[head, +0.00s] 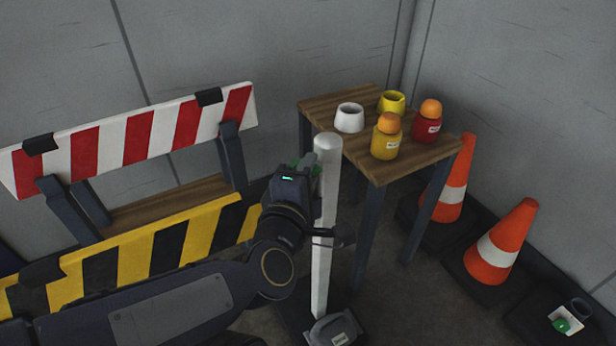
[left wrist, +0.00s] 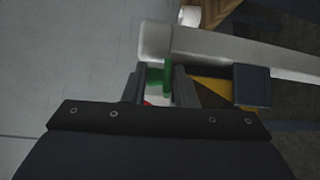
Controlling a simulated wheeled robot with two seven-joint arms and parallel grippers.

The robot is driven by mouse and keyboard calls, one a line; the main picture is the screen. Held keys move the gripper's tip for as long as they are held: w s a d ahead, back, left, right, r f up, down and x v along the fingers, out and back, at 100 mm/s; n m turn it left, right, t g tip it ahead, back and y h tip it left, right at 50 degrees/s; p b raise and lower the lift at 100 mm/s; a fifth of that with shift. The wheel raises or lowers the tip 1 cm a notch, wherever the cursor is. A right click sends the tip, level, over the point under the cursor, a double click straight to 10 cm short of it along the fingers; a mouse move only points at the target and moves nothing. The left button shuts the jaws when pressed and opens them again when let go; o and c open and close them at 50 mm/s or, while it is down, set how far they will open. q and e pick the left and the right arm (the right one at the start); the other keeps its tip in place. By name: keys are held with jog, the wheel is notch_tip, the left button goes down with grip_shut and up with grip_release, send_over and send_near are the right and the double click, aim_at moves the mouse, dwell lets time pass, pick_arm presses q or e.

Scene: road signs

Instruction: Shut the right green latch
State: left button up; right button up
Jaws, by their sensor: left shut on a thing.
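A white post (head: 326,225) stands upright in the middle of the head view, in front of the wooden table. A green latch (head: 314,162) shows at its upper left side, mostly hidden by my left gripper (head: 308,180). In the left wrist view, the white post (left wrist: 235,52) crosses above the fingertips and the green latch (left wrist: 153,79) lies between the fingers of my left gripper (left wrist: 158,88), which is shut on it. Whether the latch is fully closed cannot be told. My right gripper is out of view.
A striped yellow-black barrier (head: 167,245) and a red-white barrier (head: 140,135) stand left. Orange cones (head: 500,240) stand right. Another green piece on a white plate (head: 566,321) is lower right.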

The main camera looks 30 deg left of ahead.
pick_arm(q)
jog(key=shift+d+f+m+t+b, duration=0.15)
jog(key=shift+m+t+b, duration=0.15)
jog(key=shift+b, duration=0.55)
jog(key=shift+f+m+t+y+b, duration=0.15)
jog(key=shift+m+t+y+b, duration=0.15)
jog(key=shift+b, duration=0.5)
dwell(2.4)
jog(key=o, duration=0.8)
jog(key=shift+f, duration=0.1)
jog(key=shift+s, duration=0.1)
jog(key=v, duration=0.7)
jog(key=shift+s, duration=0.35)
jog(key=shift+d, duration=0.15)
